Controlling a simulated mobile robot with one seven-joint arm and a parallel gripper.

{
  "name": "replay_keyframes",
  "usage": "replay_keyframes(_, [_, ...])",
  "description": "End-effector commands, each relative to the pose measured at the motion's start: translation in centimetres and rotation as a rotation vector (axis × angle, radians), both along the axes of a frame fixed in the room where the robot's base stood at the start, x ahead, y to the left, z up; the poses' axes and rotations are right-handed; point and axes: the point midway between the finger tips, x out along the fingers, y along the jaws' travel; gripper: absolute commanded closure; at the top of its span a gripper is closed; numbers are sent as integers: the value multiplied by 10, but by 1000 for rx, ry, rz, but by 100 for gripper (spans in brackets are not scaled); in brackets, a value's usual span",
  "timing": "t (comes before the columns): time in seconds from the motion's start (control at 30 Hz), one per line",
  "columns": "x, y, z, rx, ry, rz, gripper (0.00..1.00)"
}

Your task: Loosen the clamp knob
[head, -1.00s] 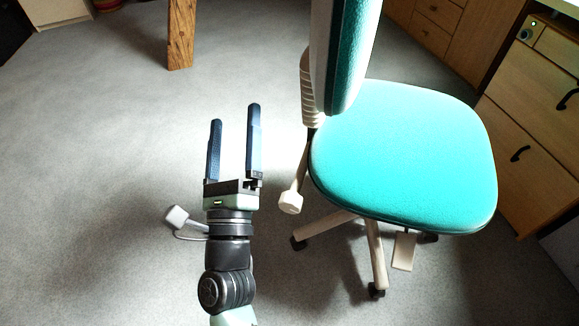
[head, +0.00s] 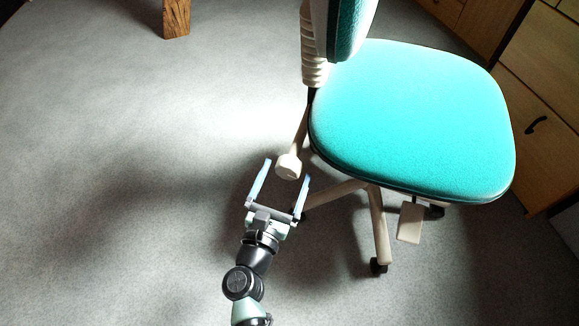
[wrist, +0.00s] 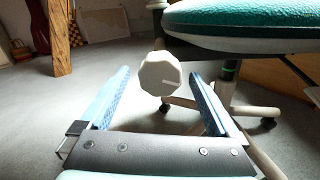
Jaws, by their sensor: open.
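The clamp knob (head: 288,166) is a pale, faceted knob at the lower end of a rod on the office chair (head: 410,120). In the wrist view the knob (wrist: 160,74) faces me, with a slot-like mark on its face, and appears between the two finger tips. My gripper (head: 287,170) is open with its blue fingers spread, one to each side of the knob in the picture. The wrist view also shows my gripper (wrist: 163,78) empty. I see no contact between fingers and knob, and cannot tell the exact depth gap.
The chair's turquoise seat overhangs at the right, above its pale base legs (head: 380,225) and casters. A wooden post (head: 176,18) stands at the back left. Wooden cabinets (head: 540,110) line the right side. The grey floor at left is clear.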

Motion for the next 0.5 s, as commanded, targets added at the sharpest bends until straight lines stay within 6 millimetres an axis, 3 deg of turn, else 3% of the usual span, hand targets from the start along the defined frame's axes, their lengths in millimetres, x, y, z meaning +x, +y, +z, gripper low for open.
replay_keyframes(0.2, [27, -9, -1, 0, -1, -1, 4])
replay_keyframes(0.5, [33, -10, 0, 0, 0, 0, 4])
